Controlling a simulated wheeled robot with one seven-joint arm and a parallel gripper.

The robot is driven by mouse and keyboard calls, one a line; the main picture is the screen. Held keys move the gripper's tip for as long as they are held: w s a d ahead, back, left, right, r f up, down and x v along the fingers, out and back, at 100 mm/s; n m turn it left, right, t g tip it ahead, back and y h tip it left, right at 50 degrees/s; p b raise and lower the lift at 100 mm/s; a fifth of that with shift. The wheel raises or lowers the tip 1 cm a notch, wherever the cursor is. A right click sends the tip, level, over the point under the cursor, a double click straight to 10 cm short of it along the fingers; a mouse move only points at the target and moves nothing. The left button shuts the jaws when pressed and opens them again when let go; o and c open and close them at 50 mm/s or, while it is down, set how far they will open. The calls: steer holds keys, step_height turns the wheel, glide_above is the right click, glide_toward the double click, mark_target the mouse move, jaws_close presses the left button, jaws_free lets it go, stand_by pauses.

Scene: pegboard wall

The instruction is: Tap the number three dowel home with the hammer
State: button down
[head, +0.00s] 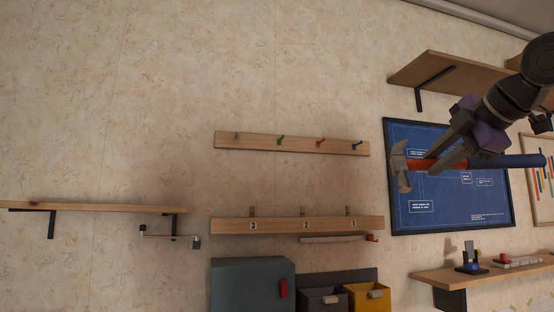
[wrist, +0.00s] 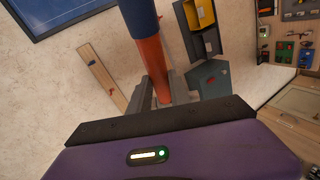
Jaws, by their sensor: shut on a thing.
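My gripper (head: 424,161) is shut on the hammer (head: 401,170), around the orange part of its handle near the grey head. The handle runs to the right and ends in blue. The hammer is held up at the right, in front of the blue poster. In the wrist view the handle (wrist: 153,62) passes between my fingers (wrist: 159,92), and the hammer head is hidden. The number three dowel (head: 252,211) stands out at the left end of the numbered wooden rail (head: 280,226), above the label 3. Dowels two (head: 306,211) and one (head: 347,211) are to its right. The hammer is well apart from them.
A rail with coloured hooks (head: 292,143) is above the dowel rail. A teal box (head: 250,285), a dark bin (head: 322,300) and a yellow bin (head: 368,298) sit below. Shelves are at left (head: 90,207) and upper right (head: 440,70).

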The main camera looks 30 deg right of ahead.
steer(key=s+a+r+n+t+y, duration=0.3)
steer(key=a+r+n+t+y, duration=0.1)
steer(key=a, duration=0.5)
step_height(320, 180, up, 2)
steer(key=shift+s+r+n+t+y, duration=0.1)
steer(key=shift+s+n+t+y, duration=0.15)
steer(key=shift+n+y, duration=0.6)
steer(key=shift+n+t, duration=0.25)
